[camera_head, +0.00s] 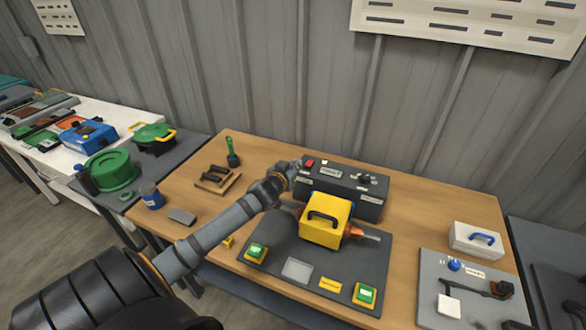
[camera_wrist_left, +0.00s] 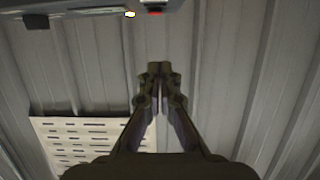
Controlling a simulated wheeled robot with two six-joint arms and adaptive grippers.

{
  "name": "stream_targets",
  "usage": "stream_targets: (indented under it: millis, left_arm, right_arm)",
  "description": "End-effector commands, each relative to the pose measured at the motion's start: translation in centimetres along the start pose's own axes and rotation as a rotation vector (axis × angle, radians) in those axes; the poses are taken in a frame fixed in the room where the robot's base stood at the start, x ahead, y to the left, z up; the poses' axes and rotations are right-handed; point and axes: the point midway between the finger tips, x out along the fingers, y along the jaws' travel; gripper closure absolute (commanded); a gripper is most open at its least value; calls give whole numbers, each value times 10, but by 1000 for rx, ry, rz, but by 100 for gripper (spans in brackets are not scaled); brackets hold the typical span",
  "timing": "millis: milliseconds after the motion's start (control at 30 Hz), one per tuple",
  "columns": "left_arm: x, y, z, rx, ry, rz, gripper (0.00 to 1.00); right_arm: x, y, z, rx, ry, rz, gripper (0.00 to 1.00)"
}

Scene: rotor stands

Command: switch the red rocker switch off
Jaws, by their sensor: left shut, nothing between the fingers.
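The red rocker switch (camera_head: 310,163) sits at the left end of the top of a dark grey control box (camera_head: 342,188) at the back of the wooden table. In the left wrist view a small red patch (camera_wrist_left: 155,13) shows on the box edge at the top. My left gripper (camera_head: 294,165) is close to the box's left end, just left of the switch. In the left wrist view its fingers (camera_wrist_left: 160,68) are together and empty, apart from the red patch. I cannot tell whether the switch is on or off. My right gripper is not in view.
A yellow cover with a black handle (camera_head: 325,220) stands on a dark mat (camera_head: 260,262) in front of the box. Green buttons (camera_head: 256,251) are on the mat. A wooden tray (camera_head: 218,181) lies left of my gripper. A corrugated wall is behind.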

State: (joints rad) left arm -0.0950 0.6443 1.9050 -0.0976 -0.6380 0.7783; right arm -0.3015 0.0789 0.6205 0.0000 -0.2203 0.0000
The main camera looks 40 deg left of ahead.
Motion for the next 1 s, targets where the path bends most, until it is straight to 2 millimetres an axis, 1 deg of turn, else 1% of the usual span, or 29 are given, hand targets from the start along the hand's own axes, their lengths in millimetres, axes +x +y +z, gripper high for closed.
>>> stream_targets:
  millis: [33,100,200,500,567,633,733,800,1000]
  left_arm:
    - [-7,-1,1,7,-1,0,100]
    - [-14,-1,1,6,-1,-1,100]
    - [-19,0,0,2,-1,0,100]
    - [-20,0,-1,-1,0,0,100]
    - [-19,0,-1,0,-2,-1,100]
    - [-18,0,-4,0,-17,-1,100]
    - [-20,2,-10,1,-56,1,100]
    - [-23,3,-13,3,-78,1,100]
    - [-26,3,-17,0,-89,1,100]
  right_arm:
    - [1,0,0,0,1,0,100]
    - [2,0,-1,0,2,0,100]
    - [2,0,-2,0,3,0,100]
    - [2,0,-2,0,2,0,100]
    - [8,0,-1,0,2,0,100]
    - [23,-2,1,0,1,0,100]
    - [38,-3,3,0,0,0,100]
    - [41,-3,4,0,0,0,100]
    - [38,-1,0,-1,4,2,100]
